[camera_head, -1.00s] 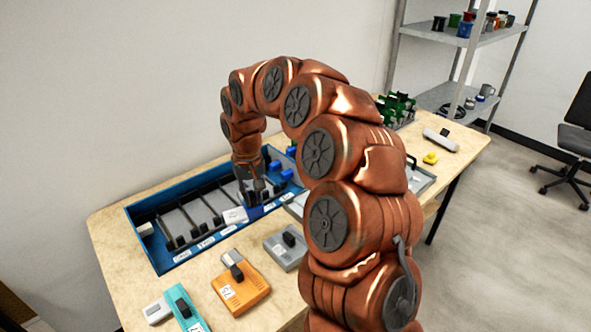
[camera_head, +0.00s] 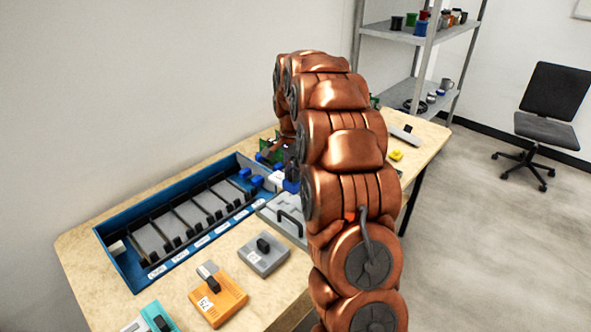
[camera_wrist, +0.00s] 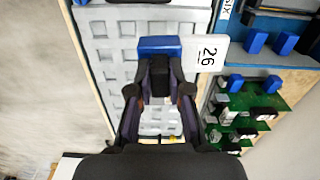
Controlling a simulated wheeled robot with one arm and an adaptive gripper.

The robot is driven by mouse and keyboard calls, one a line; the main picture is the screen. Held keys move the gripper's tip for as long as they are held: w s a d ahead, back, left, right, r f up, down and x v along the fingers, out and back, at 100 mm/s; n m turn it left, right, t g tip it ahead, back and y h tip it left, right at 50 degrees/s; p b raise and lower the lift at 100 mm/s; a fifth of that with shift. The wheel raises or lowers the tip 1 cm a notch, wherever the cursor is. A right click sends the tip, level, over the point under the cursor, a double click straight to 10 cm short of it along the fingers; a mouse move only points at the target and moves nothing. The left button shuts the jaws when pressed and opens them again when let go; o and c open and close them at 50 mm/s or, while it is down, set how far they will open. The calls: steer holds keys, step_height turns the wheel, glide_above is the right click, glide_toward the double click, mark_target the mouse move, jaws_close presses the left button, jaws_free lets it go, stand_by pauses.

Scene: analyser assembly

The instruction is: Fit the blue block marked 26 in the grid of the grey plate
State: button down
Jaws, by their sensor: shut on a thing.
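My gripper (camera_wrist: 160,85) is shut on the blue block (camera_wrist: 158,45), with its fingers on the dark knob. The block's white part (camera_wrist: 208,54), marked 26, sticks out to the right in the wrist view. The grey plate (camera_wrist: 103,50) with its grid of rectangular openings lies below, and the held block is over its right part. Whether the block touches the plate cannot be told. The plate (camera_head: 272,212) with its black handle shows in the head view, beside the blue tray. My arm hides much of the plate and the gripper there.
The long blue tray (camera_head: 128,265) with dark dividers lies along the wall side. A green board (camera_wrist: 235,103) with several parts is right of the plate in the wrist view. Grey (camera_head: 262,260) and orange (camera_head: 222,303) modules lie on the table in front.

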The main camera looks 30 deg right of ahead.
mark_target(296, 190)
steer(key=shift+s+d+m, duration=0.15)
steer(key=shift+d+m, duration=0.25)
steer(key=shift+d, duration=0.2)
steer(key=shift+f, duration=0.15)
steer(key=shift+f, duration=0.1)
steer(key=shift+f, duration=3.5)
steer(key=shift+f+b, duration=0.75)
steer(key=shift+f, duration=0.4)
steer(key=shift+a, duration=0.2)
steer(key=shift+f+b, duration=0.3)
steer(key=shift+b, duration=0.05)
